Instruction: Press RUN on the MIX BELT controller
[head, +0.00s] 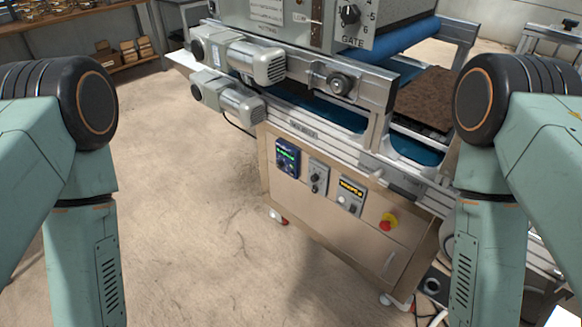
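Several control units sit in a row on the beige front panel (330,222) of the seeder machine. At the left is a dark blue controller (287,158) with a lit green display. A small grey unit (318,177) with a knob is beside it. To its right is a grey controller (350,196) with a lit yellow display. Their lettering is too small to read, so I cannot tell which is MIX BELT or where RUN is. My two arms hang at the left and right edges. Both grippers are outside the picture.
A red stop button (386,224) on a yellow base is at the panel's right. Two grey motors (258,62) jut out above the panel at left. A dark soil-filled tray (425,97) lies on the machine. Wooden shelving (75,45) is at back left. The floor before the panel is clear.

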